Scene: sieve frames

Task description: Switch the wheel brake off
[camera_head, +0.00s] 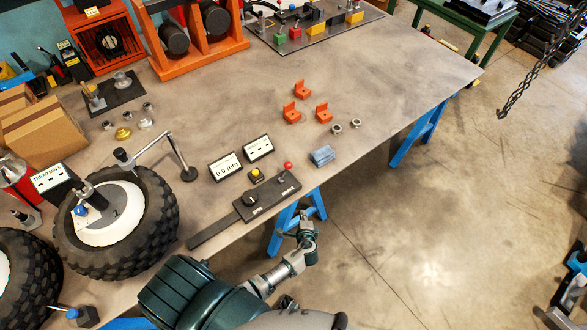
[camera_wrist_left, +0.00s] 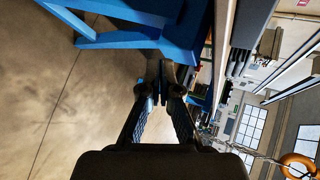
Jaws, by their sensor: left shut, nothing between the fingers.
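No readable label tells which control is the wheel brake. A knobbly black tyre on a white hub (camera_head: 130,212) lies on the table at the left. My left gripper (camera_head: 306,225) is beyond the table's front edge, just right of the panel and apart from it, above the floor. It is shut and empty; its fingers meet in the wrist view (camera_wrist_left: 165,78). My right gripper is out of view.
A yellow button box (camera_head: 256,175), two display signs (camera_head: 226,166) and a blue block (camera_head: 322,156) stand near the panel. Orange brackets (camera_head: 292,113) lie farther back. A blue trestle (camera_head: 284,225) stands under the table edge beside my gripper. The table's right part is clear.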

